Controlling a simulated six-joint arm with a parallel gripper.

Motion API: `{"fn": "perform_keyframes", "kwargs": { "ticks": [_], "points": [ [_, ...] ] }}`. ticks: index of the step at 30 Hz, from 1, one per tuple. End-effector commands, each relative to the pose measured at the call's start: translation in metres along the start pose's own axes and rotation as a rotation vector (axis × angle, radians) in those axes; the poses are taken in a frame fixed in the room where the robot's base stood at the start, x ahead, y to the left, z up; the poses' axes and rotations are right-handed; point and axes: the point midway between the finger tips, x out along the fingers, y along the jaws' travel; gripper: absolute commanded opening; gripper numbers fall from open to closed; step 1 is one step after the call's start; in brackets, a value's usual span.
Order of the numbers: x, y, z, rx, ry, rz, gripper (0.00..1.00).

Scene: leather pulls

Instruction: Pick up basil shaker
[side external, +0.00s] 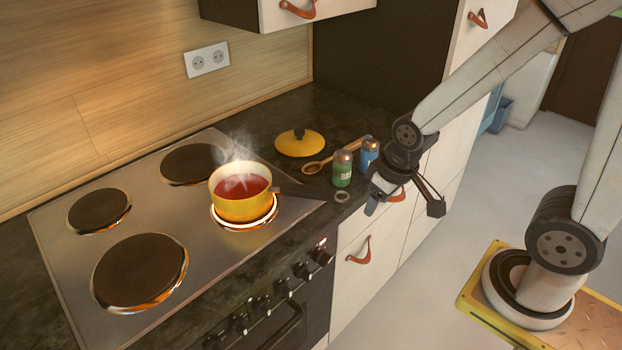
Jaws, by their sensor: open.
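A green shaker (342,169) with a copper-coloured top stands upright on the dark counter, right of the stove; its label is too small to read, but green suggests basil. A blue shaker (368,154) of the same shape stands close behind it to the right. My gripper (405,212) is open and empty at the counter's front edge, to the right of both shakers and apart from the green one. Its fingers point downward and are spread wide. Part of the blue shaker's lower right side is close to or behind my gripper.
A yellow pot (241,196) of red liquid steams on a glowing burner, its dark handle (296,190) pointing toward the shakers. Drawers with leather pulls (359,250) sit below the counter edge.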

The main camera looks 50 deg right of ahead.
Motion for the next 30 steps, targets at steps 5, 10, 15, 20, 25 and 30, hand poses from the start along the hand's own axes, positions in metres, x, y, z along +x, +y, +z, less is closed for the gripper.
{"fn": "perform_keyframes", "kwargs": {
  "ticks": [5, 10, 15, 20, 25, 30],
  "points": [
    [0.0, 0.0, 0.0, 0.0, 0.0, 0.0, 1.0],
    [0.0, 0.0, 0.0, 0.0, 0.0, 0.0, 1.0],
    [0.002, 0.003, -0.003, 0.0, 0.01, 0.004, 1.0],
    [0.009, 0.014, -0.013, -0.007, 0.053, 0.024, 1.0],
    [0.025, 0.036, -0.033, -0.028, 0.145, 0.056, 1.0],
    [0.043, 0.063, -0.056, -0.063, 0.268, 0.078, 1.0]
  ]
}}
